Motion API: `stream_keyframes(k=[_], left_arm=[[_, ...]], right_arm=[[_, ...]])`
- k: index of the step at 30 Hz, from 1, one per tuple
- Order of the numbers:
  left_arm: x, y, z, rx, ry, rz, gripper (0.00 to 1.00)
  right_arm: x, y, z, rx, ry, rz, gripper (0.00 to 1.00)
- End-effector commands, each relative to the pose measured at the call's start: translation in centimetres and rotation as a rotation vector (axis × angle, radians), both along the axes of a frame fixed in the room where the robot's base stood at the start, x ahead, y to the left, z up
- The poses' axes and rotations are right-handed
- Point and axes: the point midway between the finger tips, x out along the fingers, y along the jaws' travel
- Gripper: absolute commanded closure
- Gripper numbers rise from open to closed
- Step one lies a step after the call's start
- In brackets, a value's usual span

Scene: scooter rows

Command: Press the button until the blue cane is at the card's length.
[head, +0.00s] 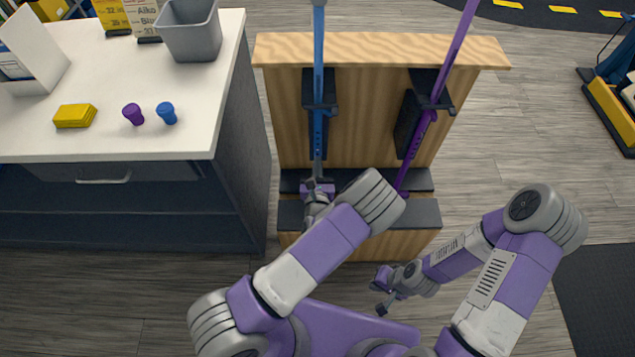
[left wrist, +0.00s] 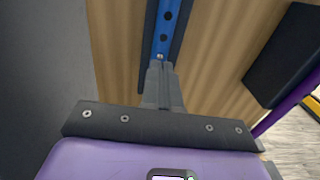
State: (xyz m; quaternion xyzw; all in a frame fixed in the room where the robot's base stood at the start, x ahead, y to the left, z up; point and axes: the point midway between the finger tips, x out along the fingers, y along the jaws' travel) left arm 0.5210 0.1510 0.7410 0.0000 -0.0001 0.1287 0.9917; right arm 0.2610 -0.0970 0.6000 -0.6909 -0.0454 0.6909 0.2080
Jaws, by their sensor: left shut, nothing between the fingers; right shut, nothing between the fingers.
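The blue cane (head: 318,45) stands upright in a holder on the wooden rack, with holes along its lower tube. In the left wrist view the blue cane (left wrist: 168,25) shows dark holes and a small silvery button (left wrist: 160,57). My left gripper (head: 318,183) is shut and empty, in front of the blue cane's lower part. In the left wrist view its fingertips (left wrist: 160,66) are at the button; I cannot tell whether they touch it. My right gripper (head: 380,293) is shut and empty, low and away from the rack. A beige card (head: 140,14) stands at the counter's back; its length is unreadable.
The purple cane (head: 455,45) leans in the rack's right holder. The wooden rack (head: 380,48) stands beside the white counter (head: 110,85), which bears a grey bin (head: 190,35), yellow pads (head: 75,116), a purple ferrule (head: 133,114) and a blue one (head: 166,112).

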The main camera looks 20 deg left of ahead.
Motion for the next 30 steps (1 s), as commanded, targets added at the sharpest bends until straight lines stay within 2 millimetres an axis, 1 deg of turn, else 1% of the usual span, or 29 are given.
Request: stream_keyframes(k=[1,3,7,18,25,30], left_arm=[[0.7,0.2,-0.1,0.0,-0.002,0.001,1.0],[1.5,0.4,-0.1,-0.001,-0.002,0.0,1.0],[2.3,0.6,0.0,0.0,-0.001,-0.001,1.0],[2.5,0.6,0.0,0.0,0.0,-0.001,1.0],[3.2,1.2,0.3,0.0,0.0,0.002,1.0],[3.5,1.3,0.2,0.0,-0.005,0.002,1.0]], right_arm=[[0.0,0.0,-0.4,0.0,0.0,0.0,1.0],[0.0,0.0,-0.7,0.0,0.0,0.0,1.0],[0.0,0.0,-0.9,0.0,0.0,0.0,1.0],[0.0,0.0,-0.8,0.0,0.0,0.0,1.0],[0.0,0.0,0.4,0.0,0.0,0.0,1.0],[0.0,0.0,0.4,0.0,0.0,0.0,1.0]])
